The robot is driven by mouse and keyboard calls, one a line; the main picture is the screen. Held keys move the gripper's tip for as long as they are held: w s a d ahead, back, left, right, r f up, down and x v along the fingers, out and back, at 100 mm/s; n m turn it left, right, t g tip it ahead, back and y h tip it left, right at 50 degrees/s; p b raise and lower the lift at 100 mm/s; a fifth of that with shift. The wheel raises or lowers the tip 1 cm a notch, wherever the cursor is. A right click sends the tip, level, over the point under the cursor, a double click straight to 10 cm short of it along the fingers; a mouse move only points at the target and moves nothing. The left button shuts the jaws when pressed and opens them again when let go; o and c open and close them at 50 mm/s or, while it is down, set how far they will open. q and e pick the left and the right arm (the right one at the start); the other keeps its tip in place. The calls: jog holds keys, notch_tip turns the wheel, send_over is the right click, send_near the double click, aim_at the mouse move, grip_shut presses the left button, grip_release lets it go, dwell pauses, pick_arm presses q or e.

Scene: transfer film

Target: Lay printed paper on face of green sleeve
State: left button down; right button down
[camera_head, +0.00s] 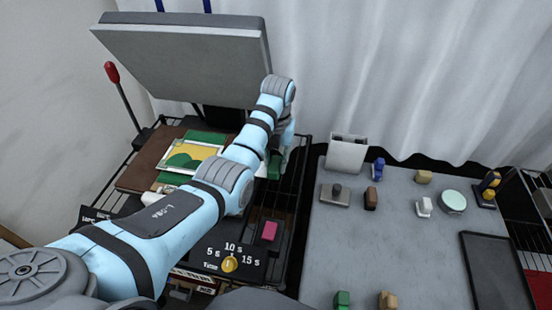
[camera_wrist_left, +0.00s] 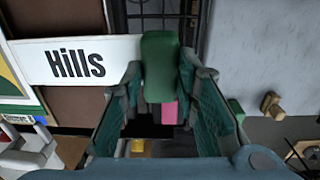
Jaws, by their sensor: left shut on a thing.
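A sheet with a yellow and green hill picture (camera_head: 190,158) lies at an angle over a green piece (camera_head: 206,138) on the brown bed of the press. I take the green piece for the sleeve. In the left wrist view, a white strip printed "Hills" (camera_wrist_left: 75,62) reaches left from a green block (camera_wrist_left: 160,60). My left gripper (camera_wrist_left: 160,80) is shut on this green block, and the strip seems joined to it. In the head view, my left gripper (camera_head: 279,150) is at the bed's right side, partly hidden by my arm. My right gripper is out of view.
The raised grey press lid (camera_head: 185,60) hangs above the bed. A red-knobbed lever (camera_head: 112,72) stands left. A timer panel (camera_head: 230,264) and pink block (camera_head: 269,230) are in front. The grey table (camera_head: 400,255) at right carries small blocks, stamps and a dark tray (camera_head: 497,275).

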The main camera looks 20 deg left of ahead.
pick_arm(q)
jog(key=shift+f, duration=0.55)
jog(key=c, duration=1.2)
grip_release()
